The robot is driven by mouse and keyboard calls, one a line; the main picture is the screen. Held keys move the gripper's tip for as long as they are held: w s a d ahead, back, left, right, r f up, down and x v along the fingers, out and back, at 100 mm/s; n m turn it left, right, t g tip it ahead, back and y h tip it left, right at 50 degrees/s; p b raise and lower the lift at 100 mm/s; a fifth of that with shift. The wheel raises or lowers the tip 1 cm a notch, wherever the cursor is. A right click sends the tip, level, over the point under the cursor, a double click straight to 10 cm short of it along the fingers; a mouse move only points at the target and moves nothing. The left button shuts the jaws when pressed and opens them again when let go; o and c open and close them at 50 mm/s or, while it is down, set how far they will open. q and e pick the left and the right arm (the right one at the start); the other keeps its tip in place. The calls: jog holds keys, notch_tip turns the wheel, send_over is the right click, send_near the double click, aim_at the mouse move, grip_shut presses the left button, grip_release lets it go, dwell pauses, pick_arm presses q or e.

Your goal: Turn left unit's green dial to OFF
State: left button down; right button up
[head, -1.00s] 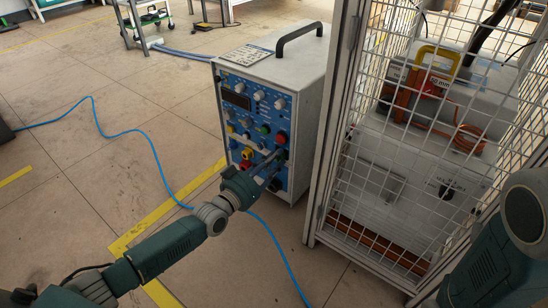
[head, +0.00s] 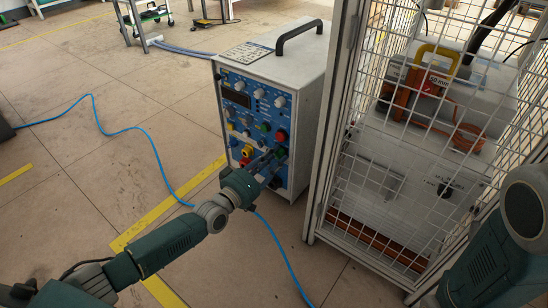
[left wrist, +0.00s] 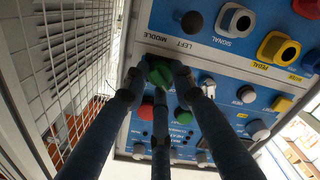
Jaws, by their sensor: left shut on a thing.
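The blue-fronted unit (head: 234,117) stands left of the mesh cage in the head view. Its green dial (head: 281,152) is at the lower right of the panel, below a red knob, and mostly behind my fingers. My left gripper (head: 272,161) reaches up to it from the lower left. In the left wrist view, where the panel is upside down, the green dial (left wrist: 160,74) sits between the fingertips of my left gripper (left wrist: 163,70), which is shut on it. The labels LEFT and MIDDLE are beside it; its pointer is hard to read. My right gripper is out of view.
A red knob (left wrist: 161,113) and another green knob (left wrist: 183,116) are close to the fingers. The mesh cage (head: 322,190) stands just right of the unit. A blue cable (head: 140,130) lies on the floor. Open floor is to the left.

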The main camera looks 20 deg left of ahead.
pick_arm(q)
jog(key=shift+s+d+f, duration=0.1)
jog(key=shift+s+f, duration=0.05)
jog(key=shift+f, duration=0.15)
jog(key=c, duration=1.4)
grip_release()
jog(key=shift+c, duration=0.2)
jog(key=shift+r, duration=0.15)
jog(key=v, duration=1.2)
